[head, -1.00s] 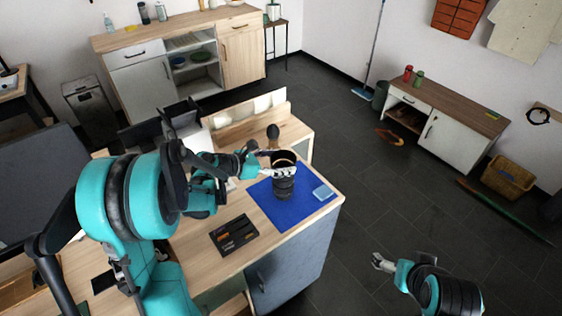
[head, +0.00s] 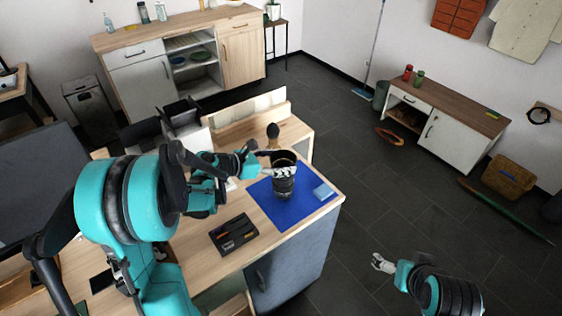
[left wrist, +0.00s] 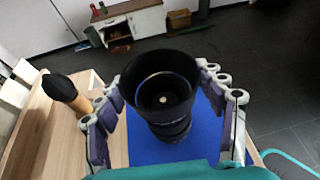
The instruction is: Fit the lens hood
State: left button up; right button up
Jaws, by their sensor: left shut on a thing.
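The black lens hood (left wrist: 133,92) is a wide, open cylinder. My left gripper (left wrist: 162,85) is shut on it, with a finger on each side. In the head view the left gripper (head: 283,172) is at the hood (head: 283,157), directly above the black lens (head: 284,188). The lens stands upright on the blue mat (head: 262,205); its lower barrel (left wrist: 172,133) shows below the hood in the left wrist view. I cannot tell whether the hood touches the lens, as the fingers cover the joint. My right gripper (head: 379,262) looks open and empty, out over the floor.
A light blue cloth or block (head: 322,192) lies on the mat's right part. A black tray (head: 234,235) lies on the wooden table left of the mat. A dark-headed brush with a wooden handle (left wrist: 62,92) stands behind. The table's right edge is close.

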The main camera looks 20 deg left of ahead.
pick_arm(q)
jog(key=shift+f+b, duration=0.45)
dwell(0.5)
dwell(0.6)
jog(key=o, duration=1.2)
jog(key=shift+r, duration=0.1)
jog(key=shift+r+p, duration=2.6)
jog(key=shift+r, duration=0.9)
